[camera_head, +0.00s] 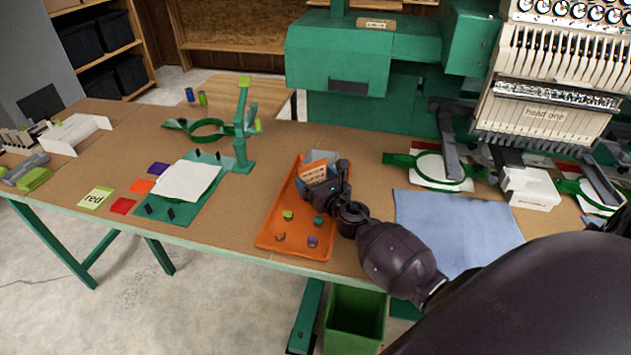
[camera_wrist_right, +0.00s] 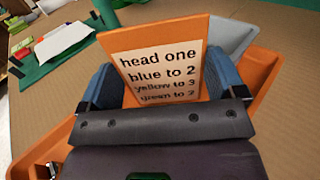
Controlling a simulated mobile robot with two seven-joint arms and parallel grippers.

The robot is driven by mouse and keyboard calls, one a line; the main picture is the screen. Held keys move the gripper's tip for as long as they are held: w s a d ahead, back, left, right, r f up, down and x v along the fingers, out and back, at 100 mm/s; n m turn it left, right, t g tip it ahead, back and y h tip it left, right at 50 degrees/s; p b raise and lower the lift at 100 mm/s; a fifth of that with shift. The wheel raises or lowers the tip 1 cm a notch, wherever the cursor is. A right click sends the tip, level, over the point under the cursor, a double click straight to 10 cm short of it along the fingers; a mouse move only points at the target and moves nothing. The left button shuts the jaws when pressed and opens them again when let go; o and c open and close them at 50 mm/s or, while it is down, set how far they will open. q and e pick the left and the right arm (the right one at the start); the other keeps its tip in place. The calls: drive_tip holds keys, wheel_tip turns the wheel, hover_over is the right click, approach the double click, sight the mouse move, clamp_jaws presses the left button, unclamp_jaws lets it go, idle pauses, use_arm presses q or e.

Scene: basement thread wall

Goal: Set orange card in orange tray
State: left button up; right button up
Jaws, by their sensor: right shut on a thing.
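The orange card (camera_wrist_right: 160,70) stands upright with a white label that reads "head one, blue to 2, yellow to 3" and a further line about green. In the head view the card (camera_head: 314,172) is at the far part of the orange tray (camera_head: 268,233). My right gripper (camera_head: 325,188) is shut on the card, with a blue-grey finger at each side of it in the wrist view (camera_wrist_right: 160,90). The gripper is over the tray. Whether the card's lower edge touches the tray floor is hidden. My left gripper is not in view.
Several small spools (camera_head: 313,241) lie in the tray's near part. A grey bin (camera_head: 322,157) is at its far end. A blue cloth (camera_head: 455,228) lies to the right. A green hooping board with white fabric (camera_head: 188,180) and coloured cards (camera_head: 123,206) lie to the left.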

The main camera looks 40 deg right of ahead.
drive_tip(key=shift+f, duration=0.2)
drive_tip(key=o, duration=0.6)
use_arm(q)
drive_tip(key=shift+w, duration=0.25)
use_arm(e)
drive_tip(key=shift+r, duration=0.1)
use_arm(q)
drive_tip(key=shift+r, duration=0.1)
use_arm(e)
drive_tip(key=shift+r, duration=0.15)
drive_tip(key=shift+s, duration=0.3)
drive_tip(key=s, duration=1.1)
drive_tip(key=shift+a, duration=0.4)
drive_tip(key=shift+s, duration=0.2)
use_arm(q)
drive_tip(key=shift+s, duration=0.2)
